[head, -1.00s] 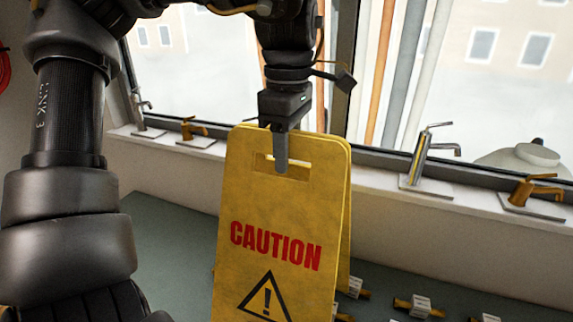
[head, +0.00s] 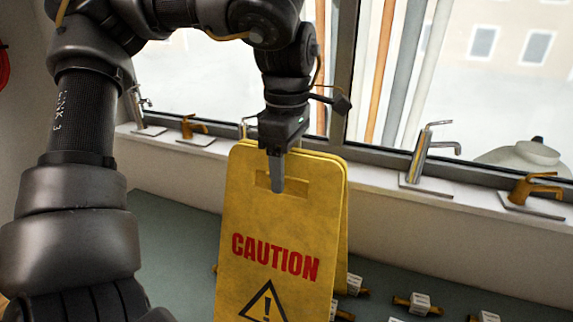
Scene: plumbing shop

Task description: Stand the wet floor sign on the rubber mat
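The yellow wet floor sign (head: 265,222) hangs upright in the middle of the head view. It has red CAUTION lettering and a black warning triangle. Its two panels are nearly folded together, and its lower end is cut off by the bottom edge. My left gripper (head: 277,172) points down at the top of the sign, with one finger over the front at the handle slot; the other finger is hidden. It appears shut on the sign's top. I cannot make out the rubber mat. My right gripper is not in view.
A grey-green surface (head: 175,235) lies below the window, with several brass fittings with white tags (head: 418,304) right of the sign. Taps stand along the sill, including a chrome one (head: 420,157) and a brass one (head: 530,189). A pale rounded container (head: 530,157) is at the right.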

